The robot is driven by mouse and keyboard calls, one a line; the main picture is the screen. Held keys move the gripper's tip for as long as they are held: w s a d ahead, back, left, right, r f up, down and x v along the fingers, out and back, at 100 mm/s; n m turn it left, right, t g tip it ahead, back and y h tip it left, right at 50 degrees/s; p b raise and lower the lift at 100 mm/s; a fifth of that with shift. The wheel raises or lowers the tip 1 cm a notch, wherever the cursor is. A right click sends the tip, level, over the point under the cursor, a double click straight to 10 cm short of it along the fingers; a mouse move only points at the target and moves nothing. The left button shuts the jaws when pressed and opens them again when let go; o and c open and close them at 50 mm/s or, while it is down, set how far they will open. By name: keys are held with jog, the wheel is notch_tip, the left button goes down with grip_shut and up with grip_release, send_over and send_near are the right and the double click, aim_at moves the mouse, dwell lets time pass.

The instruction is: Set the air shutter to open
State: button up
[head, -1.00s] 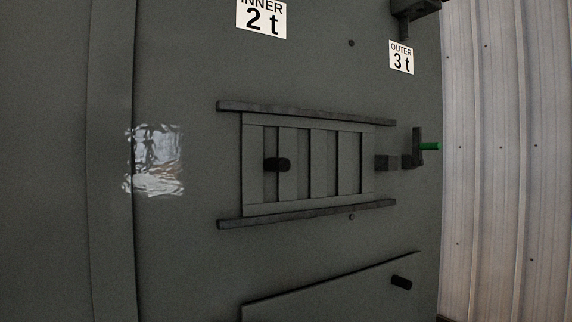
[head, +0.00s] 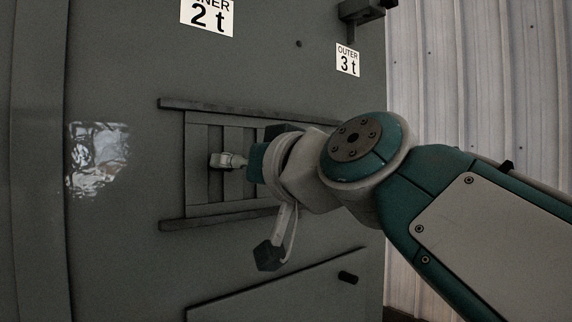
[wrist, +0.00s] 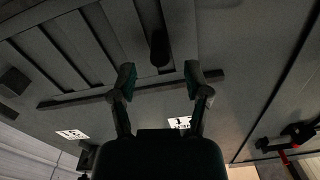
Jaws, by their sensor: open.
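The air shutter (head: 196,143) is a dark grey slatted panel between two horizontal rails on the enclosure face. It also shows in the wrist view (wrist: 60,55), at the upper left. Its black knob (wrist: 158,48) stands out from the panel in the wrist view. My gripper (wrist: 160,75) is open, with its two fingers apart to the left and right of the knob's line. The knob appears just beyond the fingertips, with no clear contact. In the head view my gripper (head: 222,160) is in front of the slats and hides the knob and the panel's right part.
One rail (head: 235,107) runs above the shutter and another (head: 200,224) below. Labels read "2 t" (head: 207,16) and "OUTER 3 t" (head: 347,60). A dark bracket (head: 360,12) juts out at top right.

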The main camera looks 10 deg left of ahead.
jog(key=x, duration=0.4)
jog(key=shift+w+a, duration=0.1)
grip_shut()
